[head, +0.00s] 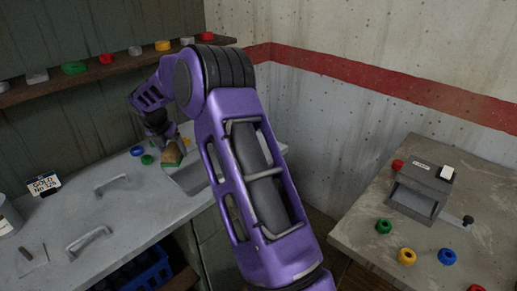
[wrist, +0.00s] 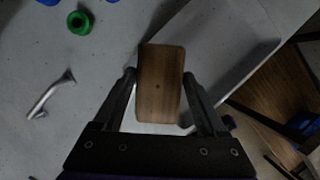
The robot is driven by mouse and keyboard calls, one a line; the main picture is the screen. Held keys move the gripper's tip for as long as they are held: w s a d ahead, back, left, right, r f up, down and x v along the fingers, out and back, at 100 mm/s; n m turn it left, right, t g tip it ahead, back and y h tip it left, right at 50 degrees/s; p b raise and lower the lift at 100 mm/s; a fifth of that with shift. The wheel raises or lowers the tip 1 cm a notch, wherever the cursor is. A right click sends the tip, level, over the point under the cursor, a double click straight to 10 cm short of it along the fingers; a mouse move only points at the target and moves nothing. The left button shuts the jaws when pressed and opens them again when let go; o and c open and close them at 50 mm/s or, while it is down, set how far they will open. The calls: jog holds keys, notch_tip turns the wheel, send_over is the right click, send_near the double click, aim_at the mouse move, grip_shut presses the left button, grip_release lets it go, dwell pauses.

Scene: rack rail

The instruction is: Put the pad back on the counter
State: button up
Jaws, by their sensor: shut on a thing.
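The pad is a small block with a brown wooden back (wrist: 160,84); in the head view the pad (head: 172,155) shows at the far end of the grey counter (head: 130,215). My gripper (wrist: 160,78) has one finger on each long side of the pad and is shut on it. In the head view my gripper (head: 168,146) is small and partly dark against the wall. The pad is over the counter near its right edge, and a dark shadow lies to its right in the wrist view. I cannot tell whether its underside touches the counter.
A green ring (head: 147,159) and a blue ring (head: 137,151) lie left of the pad. Two metal handles (head: 111,184) (head: 87,241) and a sign (head: 44,184) are on the counter. A shelf (head: 100,75) runs above. A second table (head: 350,222) with a grey device (head: 420,190) stands right.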

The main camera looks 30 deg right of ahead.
jog(key=w+d, duration=0.2)
jog(key=d, duration=3.2)
jog(key=shift+n+t, duration=0.3)
jog(key=f, duration=0.4)
jog(key=f+b, duration=0.1)
jog(key=f, duration=0.3)
jog(key=shift+s+d+f, duration=0.15)
jog(key=shift+s+f, duration=0.05)
jog(key=shift+f, duration=0.2)
jog(key=shift+f, duration=0.15)
jog(key=o, duration=1.5)
